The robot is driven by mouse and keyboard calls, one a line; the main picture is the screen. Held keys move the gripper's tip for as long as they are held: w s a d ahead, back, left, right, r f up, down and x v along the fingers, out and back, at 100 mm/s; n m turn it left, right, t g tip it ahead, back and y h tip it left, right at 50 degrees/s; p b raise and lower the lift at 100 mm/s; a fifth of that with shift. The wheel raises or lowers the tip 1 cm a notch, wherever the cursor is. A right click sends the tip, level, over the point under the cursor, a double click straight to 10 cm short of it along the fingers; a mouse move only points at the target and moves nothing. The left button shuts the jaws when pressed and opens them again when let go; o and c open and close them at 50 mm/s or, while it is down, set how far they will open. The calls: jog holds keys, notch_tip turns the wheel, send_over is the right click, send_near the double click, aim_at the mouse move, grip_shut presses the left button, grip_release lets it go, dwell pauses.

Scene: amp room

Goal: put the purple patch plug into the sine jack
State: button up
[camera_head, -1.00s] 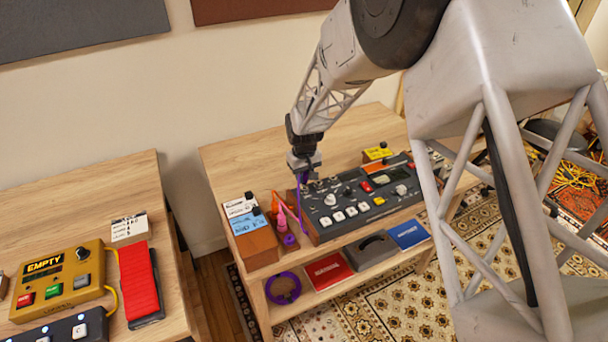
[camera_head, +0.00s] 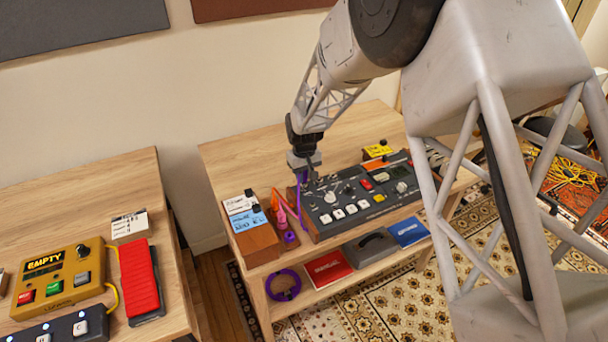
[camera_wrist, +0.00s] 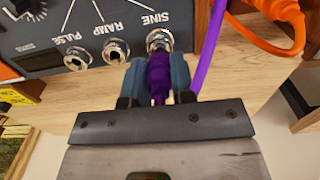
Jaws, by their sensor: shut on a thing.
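In the wrist view the purple patch plug (camera_wrist: 158,78) is between the two fingers of my gripper (camera_wrist: 157,85), which is shut on it. The plug's far end is at the sine jack (camera_wrist: 159,40), the rightmost of three labelled jacks, and lines up with it. I cannot tell how deep the tip sits. The ramp jack (camera_wrist: 115,52) and pulse jack (camera_wrist: 76,60) are empty. A purple cable (camera_wrist: 209,45) runs beside the plug. In the head view my gripper (camera_head: 304,172) is at the left end of the dark synth panel (camera_head: 350,197).
Orange cable (camera_wrist: 270,35) and a pink plug (camera_head: 281,219) are close by on the right in the wrist view and left in the head view. A wooden box with cards (camera_head: 256,240) stands left of the synth. The table's back (camera_head: 240,155) is clear.

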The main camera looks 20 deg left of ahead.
jog(key=shift+f, duration=0.45)
dwell(0.9)
jog(key=o, duration=1.4)
jog(key=shift+r, duration=0.15)
jog(key=shift+r, duration=3.35)
